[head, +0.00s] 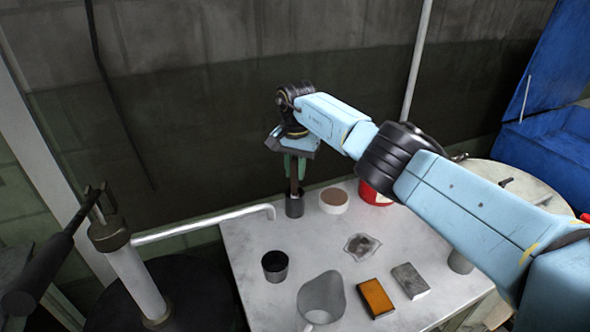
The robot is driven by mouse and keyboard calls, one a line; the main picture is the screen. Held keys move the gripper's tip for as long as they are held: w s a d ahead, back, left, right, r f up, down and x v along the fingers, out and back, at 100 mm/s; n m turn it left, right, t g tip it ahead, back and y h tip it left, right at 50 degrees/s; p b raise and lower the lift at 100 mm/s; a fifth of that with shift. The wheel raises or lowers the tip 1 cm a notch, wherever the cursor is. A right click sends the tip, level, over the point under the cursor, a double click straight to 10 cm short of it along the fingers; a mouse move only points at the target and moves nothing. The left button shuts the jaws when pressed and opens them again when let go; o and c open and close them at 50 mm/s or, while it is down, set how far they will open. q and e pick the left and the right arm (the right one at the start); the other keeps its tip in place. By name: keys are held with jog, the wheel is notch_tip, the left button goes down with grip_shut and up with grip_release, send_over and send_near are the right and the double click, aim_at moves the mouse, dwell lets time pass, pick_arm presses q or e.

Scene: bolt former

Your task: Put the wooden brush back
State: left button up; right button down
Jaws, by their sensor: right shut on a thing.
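My right gripper (294,165) is at the back left of the grey table (245,250), pointing down, with green fingers shut on a slim brown wooden brush (294,183). The brush is upright. Its lower end is at the mouth of a small dark grey cup (294,208) on the table's back edge. I cannot tell how far it reaches into the cup. The gripper partly hides the top of the brush. My left gripper is not in view.
A white round container (333,199) and a red can (373,195) stand right of the cup. A pale pipe (205,223) ends at the left.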

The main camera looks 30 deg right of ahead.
jog(key=shift+f, duration=0.1)
jog(key=c, duration=1.3)
grip_release()
notch_tip(320, 180, up, 12)
jog(key=shift+r+p, duration=0.15)
jog(key=shift+p, duration=0.3)
jog(key=shift+r, duration=0.1)
